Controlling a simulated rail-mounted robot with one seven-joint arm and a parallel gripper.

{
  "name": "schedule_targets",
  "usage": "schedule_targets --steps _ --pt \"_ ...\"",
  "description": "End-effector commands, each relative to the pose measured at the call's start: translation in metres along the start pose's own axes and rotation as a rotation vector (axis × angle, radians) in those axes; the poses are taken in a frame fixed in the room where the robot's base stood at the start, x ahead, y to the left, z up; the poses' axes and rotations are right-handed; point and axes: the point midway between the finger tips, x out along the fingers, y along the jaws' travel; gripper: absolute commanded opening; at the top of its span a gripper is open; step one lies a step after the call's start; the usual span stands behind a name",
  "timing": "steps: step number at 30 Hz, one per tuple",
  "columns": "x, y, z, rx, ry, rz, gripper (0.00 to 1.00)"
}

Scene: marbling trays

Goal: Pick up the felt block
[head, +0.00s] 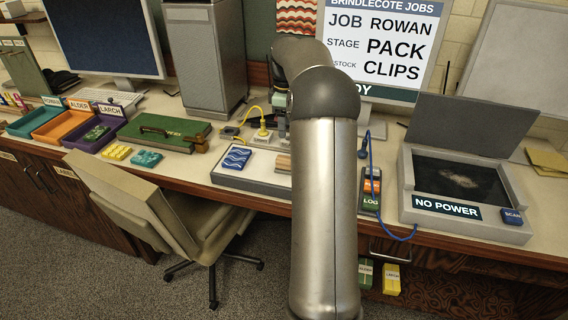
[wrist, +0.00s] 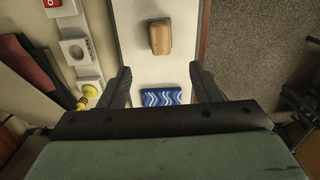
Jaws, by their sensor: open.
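A tan, wood-coloured block (wrist: 160,37) with rounded edges, which looks like the felt block, lies on a pale tray (wrist: 137,14). In the head view the tan block (head: 283,162) shows only in part beside my arm. A blue block with white wavy lines (wrist: 161,97) lies on the same tray, and shows in the head view too (head: 235,158). My gripper (wrist: 160,68) is open and empty above the tray. In the wrist view the blue block shows between its fingers and the tan block beyond their tips. My arm hides the gripper's tips in the head view.
A yellow plug (head: 263,133) and its cord are at the sockets behind the tray. A scanner marked NO POWER (head: 447,207) stands at right, its blue cord hanging over the table edge. Labelled trays (head: 60,125) and a green case (head: 165,131) are at left.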

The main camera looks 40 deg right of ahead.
Motion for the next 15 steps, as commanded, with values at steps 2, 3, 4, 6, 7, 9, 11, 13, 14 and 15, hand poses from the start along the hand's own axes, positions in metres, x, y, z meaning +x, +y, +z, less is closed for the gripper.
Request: schedule_targets --steps 2,3,4,6,7,9,11,13,14,15 --pt "0.018 -0.001 0.000 0.000 -0.001 -0.004 0.58" --pt "0.027 -0.001 0.000 0.000 -0.002 -0.004 0.58" --pt "0.033 -0.001 0.000 0.000 -0.001 -0.003 0.58" --pt "0.048 -0.001 0.000 0.000 -0.002 -0.004 0.58" --pt "0.054 -0.001 0.000 0.000 -0.002 -0.003 0.58" --pt "0.066 -0.001 0.000 0.000 -0.001 -0.001 0.58" --pt "0.075 -0.001 0.000 0.000 -0.001 -0.001 0.58" --pt "0.081 -0.001 0.000 0.001 -0.001 -0.001 0.58" --pt "0.083 0.000 0.000 0.001 -0.001 0.000 0.58" --pt "0.085 0.000 0.000 0.001 0.000 0.001 0.58"
